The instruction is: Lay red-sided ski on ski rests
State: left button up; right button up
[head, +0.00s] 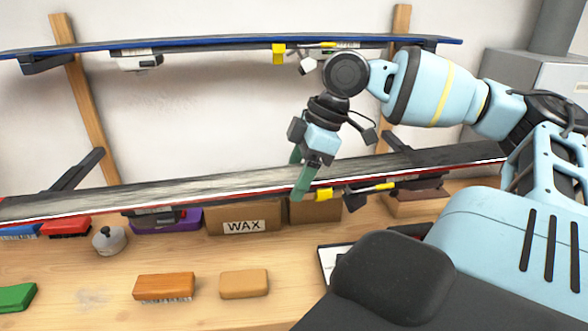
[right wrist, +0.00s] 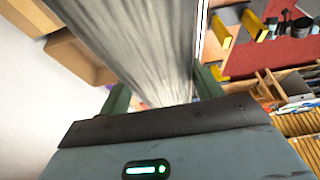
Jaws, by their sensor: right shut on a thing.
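The red-sided ski (head: 170,196) runs across the head view, its grey base up and its bindings hanging below. My right gripper (head: 300,180) is shut on it right of its middle, with green fingers either side of its edges. The right wrist view shows the grey ski base (right wrist: 140,45) between the fingers (right wrist: 163,90). The lower ski rests are dark arms on wooden posts, one at left (head: 83,168) and one at right (head: 387,143). The ski partly hides both; I cannot tell whether it touches them. My left gripper is not in view.
A blue-sided ski (head: 200,43) lies on the upper rests. On the bench are a WAX box (head: 243,222), a small pot (head: 109,240), an orange brush (head: 165,287), a tan block (head: 244,284) and a green brush (head: 14,297). A grey cabinet (head: 520,72) stands at right.

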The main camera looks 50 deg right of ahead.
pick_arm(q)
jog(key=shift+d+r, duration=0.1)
pick_arm(e)
jog(key=shift+r, duration=0.3)
jog(key=shift+r, duration=1.4)
